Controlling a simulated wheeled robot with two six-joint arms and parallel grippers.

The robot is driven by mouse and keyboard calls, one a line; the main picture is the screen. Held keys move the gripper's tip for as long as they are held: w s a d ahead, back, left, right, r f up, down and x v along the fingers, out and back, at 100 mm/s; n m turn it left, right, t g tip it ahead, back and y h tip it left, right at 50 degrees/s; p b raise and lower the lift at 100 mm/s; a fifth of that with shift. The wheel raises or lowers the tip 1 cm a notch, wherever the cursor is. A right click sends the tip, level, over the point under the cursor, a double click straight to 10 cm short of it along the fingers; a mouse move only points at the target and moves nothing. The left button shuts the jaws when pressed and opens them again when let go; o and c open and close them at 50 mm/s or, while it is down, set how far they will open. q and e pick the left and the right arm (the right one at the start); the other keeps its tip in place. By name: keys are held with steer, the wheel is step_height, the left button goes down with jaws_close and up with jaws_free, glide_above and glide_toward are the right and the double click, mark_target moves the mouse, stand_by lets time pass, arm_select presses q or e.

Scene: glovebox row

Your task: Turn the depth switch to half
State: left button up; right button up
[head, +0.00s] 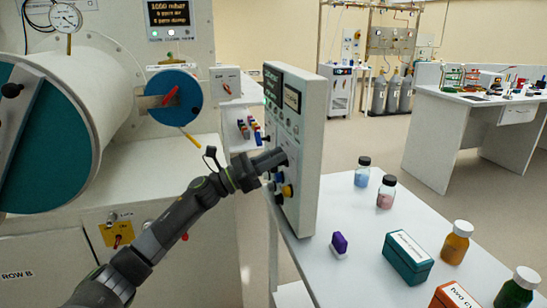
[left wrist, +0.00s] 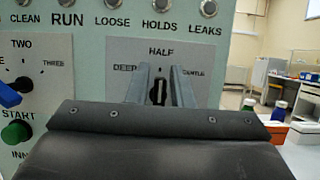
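The control panel (head: 291,122) stands upright on the white bench, its face turned left. In the left wrist view the depth switch (left wrist: 157,92) is a small dark knob below the word HALF, with DEEP at its left and GENTLE at its right. The knob looks about upright; its exact pointer is hard to make out. My left gripper (head: 277,160) is at the panel face and hides the switch in the head view. In the left wrist view its two grey fingers (left wrist: 159,74) are apart, one on each side of the knob, with gaps visible. My right gripper is not in view.
Left of the depth switch are a blue selector knob (left wrist: 8,96) and a green START button (left wrist: 16,133). The glovebox drum (head: 75,105) is at left.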

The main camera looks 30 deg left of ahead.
arm_select(q)
jaws_close()
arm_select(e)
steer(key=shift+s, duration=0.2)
arm_select(q)
steer(key=shift+n+y, duration=0.3)
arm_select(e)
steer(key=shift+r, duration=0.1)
arm_select(q)
steer(key=n, duration=0.1)
steer(key=n+p, duration=0.1)
steer(key=shift+w+a+r+n+t+y, duration=0.1)
steer(key=shift+w+a+n+t+y, duration=0.05)
steer(key=shift+n+t+y, duration=0.25)
steer(key=n+y+p, duration=0.1)
steer(key=n, duration=0.1)
steer(key=n+y+p, duration=0.1)
steer(key=n, duration=0.1)
steer(key=shift+w+a+f+n+t+p, duration=0.2)
steer(key=shift+n+t+p, duration=0.1)
steer(key=shift+t+p, duration=0.1)
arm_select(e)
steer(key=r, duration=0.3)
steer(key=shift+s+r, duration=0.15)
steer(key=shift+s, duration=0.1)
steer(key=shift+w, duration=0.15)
arm_select(q)
steer(key=shift+o, duration=1.7)
jaws_free()
